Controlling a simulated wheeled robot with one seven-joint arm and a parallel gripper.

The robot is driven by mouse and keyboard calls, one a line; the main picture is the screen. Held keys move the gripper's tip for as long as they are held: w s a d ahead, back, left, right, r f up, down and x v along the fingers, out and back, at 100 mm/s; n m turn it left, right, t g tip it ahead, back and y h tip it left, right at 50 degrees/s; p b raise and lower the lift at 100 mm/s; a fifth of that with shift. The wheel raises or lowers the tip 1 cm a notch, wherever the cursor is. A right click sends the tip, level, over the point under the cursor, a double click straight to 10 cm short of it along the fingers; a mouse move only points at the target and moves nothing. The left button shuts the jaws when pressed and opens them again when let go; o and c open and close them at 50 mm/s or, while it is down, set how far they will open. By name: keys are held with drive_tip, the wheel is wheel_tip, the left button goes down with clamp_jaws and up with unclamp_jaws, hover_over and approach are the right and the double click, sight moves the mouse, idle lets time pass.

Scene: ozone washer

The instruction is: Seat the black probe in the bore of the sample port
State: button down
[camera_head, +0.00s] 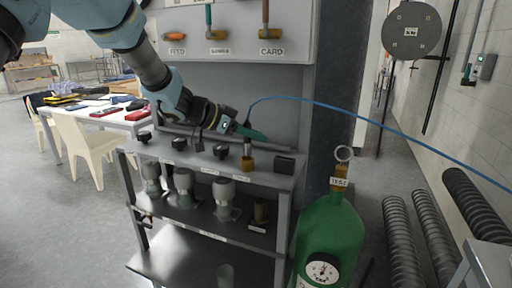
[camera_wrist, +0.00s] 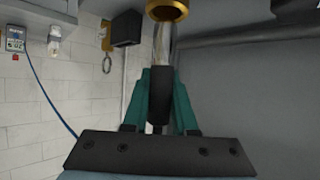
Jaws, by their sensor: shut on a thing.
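My gripper (camera_head: 250,132) reaches over the right part of the shelf unit's top. Its teal fingers are shut on the black probe. In the wrist view, the fingers (camera_wrist: 160,105) clasp the probe's black body (camera_wrist: 160,92), and a silver shaft extends from it toward a brass ring. The brass sample port (camera_head: 247,164) stands on the top shelf just below the gripper. Its rim (camera_wrist: 167,12) is at the top edge of the wrist view, partly cut off. The shaft meets or overlaps the rim there; I cannot tell whether its tip is inside the bore.
A black block (camera_head: 285,163) is right of the port, and several black knobs line the top shelf to the left. A blue cable (camera_head: 370,115) arcs from near the gripper to the right. A green gas cylinder (camera_head: 330,232) stands at the right front.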

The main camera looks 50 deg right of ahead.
wheel_tip(320, 180, down, 4)
drive_tip(key=shift+a+f, duration=0.1)
drive_tip(key=shift+a, duration=0.05)
drive_tip(key=c, duration=1)
unclamp_jaws()
drive_tip(key=shift+o, duration=1.4)
drive_tip(key=shift+r, duration=0.25)
drive_tip(key=shift+w+r, duration=0.1)
drive_tip(key=b+v, duration=0.2)
drive_tip(key=v, duration=0.9)
drive_tip(key=shift+w+a+r, duration=0.15)
drive_tip(key=shift+a, duration=0.15)
